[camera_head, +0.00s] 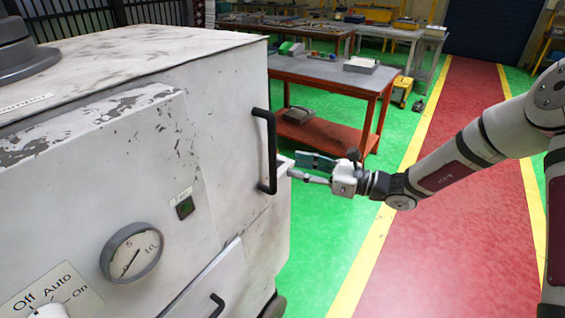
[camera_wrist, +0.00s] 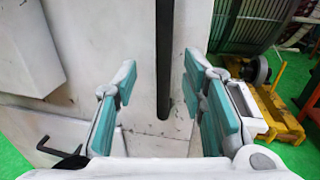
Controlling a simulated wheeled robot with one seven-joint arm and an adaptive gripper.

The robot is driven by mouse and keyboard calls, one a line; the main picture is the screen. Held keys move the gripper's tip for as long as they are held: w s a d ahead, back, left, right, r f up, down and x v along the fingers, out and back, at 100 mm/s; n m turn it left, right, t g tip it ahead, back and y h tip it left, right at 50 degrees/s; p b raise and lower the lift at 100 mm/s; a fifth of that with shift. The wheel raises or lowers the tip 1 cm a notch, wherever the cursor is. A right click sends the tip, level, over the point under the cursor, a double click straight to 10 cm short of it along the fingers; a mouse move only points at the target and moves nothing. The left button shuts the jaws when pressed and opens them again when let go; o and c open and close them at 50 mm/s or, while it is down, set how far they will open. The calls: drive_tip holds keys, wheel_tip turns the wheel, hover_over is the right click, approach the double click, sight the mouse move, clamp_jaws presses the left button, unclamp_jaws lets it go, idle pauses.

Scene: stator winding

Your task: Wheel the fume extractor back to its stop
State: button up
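The fume extractor (camera_head: 225,120) is a worn white cabinet filling the left of the head view. It has a round gauge (camera_head: 132,252), an Off/Auto/On switch, and a black vertical bar handle (camera_head: 264,150) near its right edge. In the wrist view the extractor's white panel (camera_wrist: 105,40) lies ahead, with the handle (camera_wrist: 164,60) running down between my fingers. My gripper (camera_head: 284,166) is at the handle's right side in the head view. In the wrist view its green-padded fingers (camera_wrist: 158,68) are spread, with gaps to the bar. Whether the fingertips reach around the bar is unclear.
A red workbench (camera_head: 325,75) with tools stands behind the extractor. A red walkway (camera_head: 430,235) with yellow edges runs clear at right. The wrist view shows a yellow pallet (camera_wrist: 262,108) beside the cabinet. The extractor's stop is not identifiable.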

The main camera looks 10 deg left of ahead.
drive_tip(key=shift+s+d, duration=0.15)
drive_tip(key=shift+d, duration=0.8)
drive_tip(key=shift+s+d, duration=0.15)
drive_tip(key=shift+d, duration=0.75)
